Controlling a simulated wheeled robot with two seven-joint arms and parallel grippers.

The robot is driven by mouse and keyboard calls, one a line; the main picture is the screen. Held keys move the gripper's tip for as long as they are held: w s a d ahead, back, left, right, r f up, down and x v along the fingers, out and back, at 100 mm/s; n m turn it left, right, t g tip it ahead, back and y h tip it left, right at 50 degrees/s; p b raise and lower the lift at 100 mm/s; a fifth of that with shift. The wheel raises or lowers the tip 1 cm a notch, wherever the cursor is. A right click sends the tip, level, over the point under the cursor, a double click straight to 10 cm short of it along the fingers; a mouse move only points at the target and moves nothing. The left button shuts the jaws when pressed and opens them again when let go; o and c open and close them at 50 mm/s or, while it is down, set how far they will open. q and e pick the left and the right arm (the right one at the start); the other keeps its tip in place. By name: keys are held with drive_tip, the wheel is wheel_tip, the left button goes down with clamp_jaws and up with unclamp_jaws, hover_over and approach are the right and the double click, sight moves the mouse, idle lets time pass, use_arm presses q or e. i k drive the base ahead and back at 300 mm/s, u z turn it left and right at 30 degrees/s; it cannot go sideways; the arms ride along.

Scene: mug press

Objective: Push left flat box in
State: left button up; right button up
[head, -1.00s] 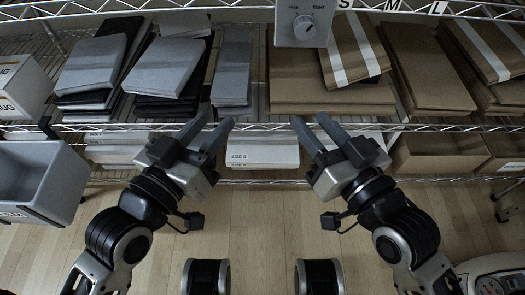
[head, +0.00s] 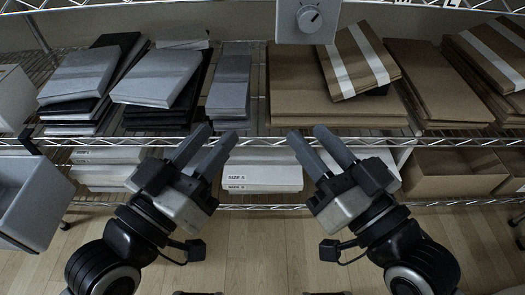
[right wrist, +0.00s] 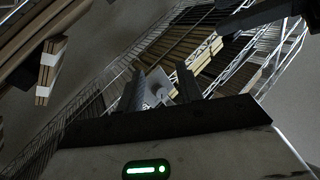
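White flat boxes lie on the lower wire shelf: a left stack (head: 104,172), a middle stack labelled SIZE S (head: 262,178), and a partly hidden one at right (head: 372,160) behind my right gripper. I cannot tell which box the task calls left. My left gripper (head: 212,134) is open and empty, its fingertips in front of the shelving between the left and middle stacks. My right gripper (head: 308,134) is open and empty, its fingertips near the right end of the middle stack. In the right wrist view its two fingers (right wrist: 162,82) stand apart with nothing held.
The upper shelf holds grey and black folded packs (head: 158,76) and brown cardboard stacks (head: 436,80). A grey dial box (head: 307,20) hangs above. The wooden floor (head: 262,245) in front is bare.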

sight(247, 168)
drive_tip(key=z, duration=2.25)
drive_tip(key=k, duration=1.25)
drive_tip(key=u, duration=2.2)
drive_tip(key=i, duration=0.5)
drive_tip(key=z, duration=0.1)
